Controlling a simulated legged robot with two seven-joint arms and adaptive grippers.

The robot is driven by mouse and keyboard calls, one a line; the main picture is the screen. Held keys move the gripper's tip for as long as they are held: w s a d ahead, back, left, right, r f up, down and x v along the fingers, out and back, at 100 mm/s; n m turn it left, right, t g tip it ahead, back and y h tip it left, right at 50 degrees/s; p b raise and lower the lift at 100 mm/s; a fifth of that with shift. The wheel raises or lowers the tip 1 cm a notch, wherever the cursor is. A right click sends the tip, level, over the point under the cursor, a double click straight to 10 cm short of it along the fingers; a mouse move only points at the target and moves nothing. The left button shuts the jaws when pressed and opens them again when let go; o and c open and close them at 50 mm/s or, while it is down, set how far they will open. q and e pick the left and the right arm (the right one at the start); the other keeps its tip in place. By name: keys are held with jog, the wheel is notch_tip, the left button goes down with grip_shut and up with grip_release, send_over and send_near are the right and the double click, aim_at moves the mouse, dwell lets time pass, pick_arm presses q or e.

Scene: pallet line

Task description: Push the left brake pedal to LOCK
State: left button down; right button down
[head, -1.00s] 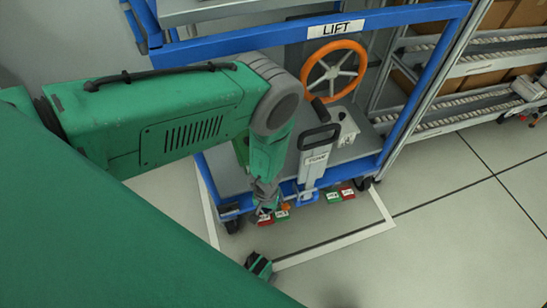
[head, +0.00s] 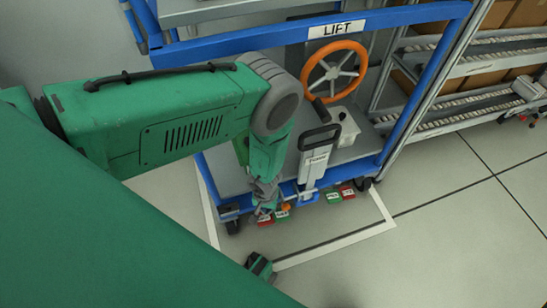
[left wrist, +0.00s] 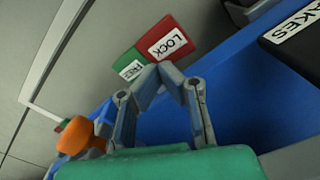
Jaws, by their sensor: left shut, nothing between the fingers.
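The left brake pedal (head: 281,214) sits low at the front edge of the blue cart, with a red half and a green half. In the left wrist view the red half reads LOCK (left wrist: 168,42) and the green half reads FREE (left wrist: 130,65). My left gripper (head: 264,209) points down at this pedal, and its fingers are shut and empty. In the left wrist view its fingertips (left wrist: 172,72) lie against or just in front of the lower edge of the red half; I cannot tell if they touch. My right gripper is not in view.
A second red and green pedal (head: 340,196) is farther right along the cart front. A grey upright lever (head: 315,165) and an orange handwheel (head: 334,71) stand above. An orange part (left wrist: 78,137) is beside the left fingers. The floor in front is clear.

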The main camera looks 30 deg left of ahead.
aim_at(267, 217)
pick_arm(q)
jog(key=shift+f+b, duration=0.85)
jog(key=shift+f, duration=0.4)
dwell(0.6)
jog(key=shift+a+f, duration=0.1)
jog(key=shift+f, duration=0.7)
jog(key=shift+f, duration=0.45)
dwell(0.6)
notch_tip(267, 217, up, 7)
jog(key=p, duration=0.6)
jog(key=shift+p, duration=0.35)
dwell(0.5)
